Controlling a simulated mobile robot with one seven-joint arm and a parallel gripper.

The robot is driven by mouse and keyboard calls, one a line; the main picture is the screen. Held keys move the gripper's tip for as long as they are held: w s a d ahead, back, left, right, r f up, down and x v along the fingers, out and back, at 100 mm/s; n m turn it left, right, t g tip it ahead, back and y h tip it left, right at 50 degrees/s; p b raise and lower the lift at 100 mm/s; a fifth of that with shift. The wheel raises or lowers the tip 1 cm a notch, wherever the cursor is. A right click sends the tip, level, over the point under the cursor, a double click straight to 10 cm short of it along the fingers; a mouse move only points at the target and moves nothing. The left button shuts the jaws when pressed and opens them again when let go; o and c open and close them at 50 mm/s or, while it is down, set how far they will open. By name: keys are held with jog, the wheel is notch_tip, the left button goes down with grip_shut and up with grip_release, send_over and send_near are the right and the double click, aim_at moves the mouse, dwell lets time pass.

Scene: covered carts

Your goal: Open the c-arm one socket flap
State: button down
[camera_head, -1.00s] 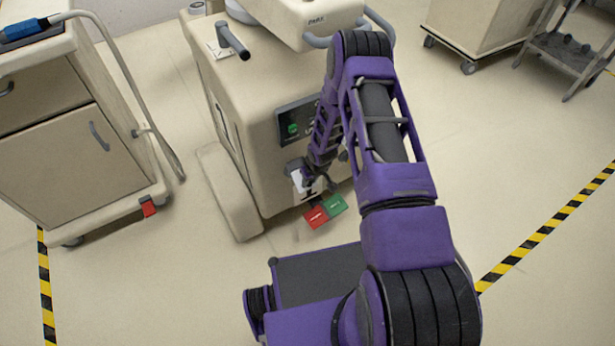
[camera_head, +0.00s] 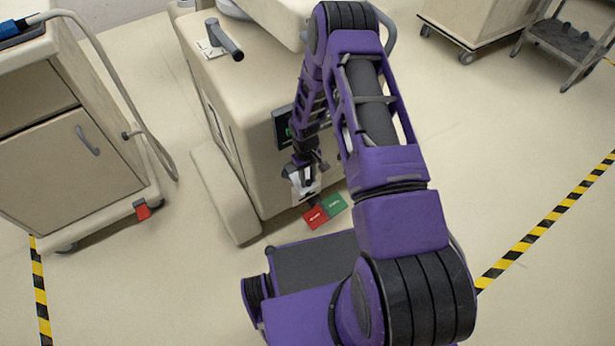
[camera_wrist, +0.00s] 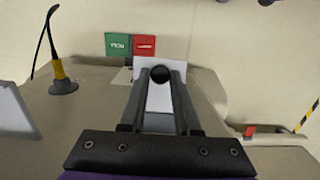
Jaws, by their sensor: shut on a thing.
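The c-arm one (camera_head: 262,160) is a beige wheeled cabinet at the centre of the head view, partly behind my arm. My gripper (camera_head: 304,190) is low at its front face. In the wrist view my gripper (camera_wrist: 160,76) is shut on a round black knob (camera_wrist: 160,73). The knob is in front of a white plate (camera_wrist: 177,66), which looks like the socket flap. White also shows by the fingers in the head view. I cannot tell how far the flap is swung, and the socket is hidden.
A red tag (camera_head: 316,217) and a green tag (camera_head: 335,205) are just below the gripper. A black cable with a yellow collar (camera_wrist: 60,78) stands left in the wrist view. A beige cart (camera_head: 60,150) stands at the left.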

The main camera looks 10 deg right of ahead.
jog(key=c, duration=0.7)
grip_release()
jog(key=r, duration=0.4)
jog(key=r+p, duration=0.1)
jog(key=r, duration=0.3)
jog(key=w+r, duration=0.1)
jog(key=r, duration=0.3)
jog(key=shift+a+p, duration=0.15)
jog(key=shift+p, duration=0.15)
jog(key=shift+o, duration=0.2)
